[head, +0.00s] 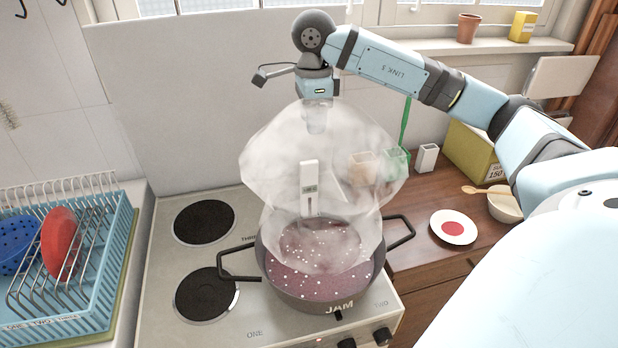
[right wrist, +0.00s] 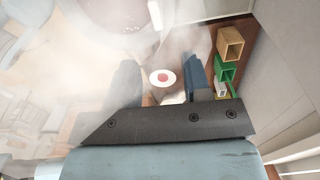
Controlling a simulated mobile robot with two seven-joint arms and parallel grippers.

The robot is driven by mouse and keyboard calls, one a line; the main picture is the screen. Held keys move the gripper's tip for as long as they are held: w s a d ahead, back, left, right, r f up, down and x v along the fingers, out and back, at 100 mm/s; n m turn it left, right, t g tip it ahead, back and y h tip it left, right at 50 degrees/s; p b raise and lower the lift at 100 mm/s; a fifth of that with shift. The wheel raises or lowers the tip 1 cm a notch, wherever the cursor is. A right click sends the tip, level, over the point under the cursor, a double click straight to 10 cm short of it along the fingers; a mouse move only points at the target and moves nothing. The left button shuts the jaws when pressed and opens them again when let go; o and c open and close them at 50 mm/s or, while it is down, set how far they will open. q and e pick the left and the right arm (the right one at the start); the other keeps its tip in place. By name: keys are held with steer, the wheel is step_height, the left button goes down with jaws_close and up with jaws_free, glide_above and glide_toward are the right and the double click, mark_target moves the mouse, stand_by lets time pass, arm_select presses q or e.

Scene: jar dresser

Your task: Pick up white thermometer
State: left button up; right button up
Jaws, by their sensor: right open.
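The white thermometer (head: 309,178) stands upright at the jam pot in the head view, with a small display on its front and a thin stem below. The dark pot (head: 318,300) holds bubbling purple-red jam and sits on the stove; steam veils both. My right gripper (head: 316,128) is above the thermometer, pointing down, blurred by the steam. In the right wrist view its two fingers (right wrist: 162,68) are apart with nothing held between them. My left gripper is not in view.
A dish rack (head: 110,280) stands at the left. A white saucer with a red spot (head: 453,227), a bowl with a wooden spoon (head: 505,207) and small open boxes (head: 427,157) are on the right counter. Two bare burners (head: 204,222) lie left of the pot.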

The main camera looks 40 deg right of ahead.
steer(key=shift+f, duration=0.3)
glide_above(309, 173)
steer(key=d, duration=0.2)
steer(key=f, duration=0.7)
steer(key=shift+w+a+f+p, duration=0.15)
steer(key=shift+a+f+p, duration=0.1)
steer(key=shift+f+p, duration=0.1)
steer(key=shift+a+f, duration=0.2)
steer(key=shift+f, duration=0.35)
steer(key=f, duration=0.1)
steer(key=f+p, duration=0.1)
steer(key=f, duration=0.2)
steer(key=shift+w+a+f, duration=0.1)
steer(key=shift+a+f, duration=0.1)
steer(key=shift+a, duration=0.1)
steer(key=shift+c, duration=0.3)
jaws_close()
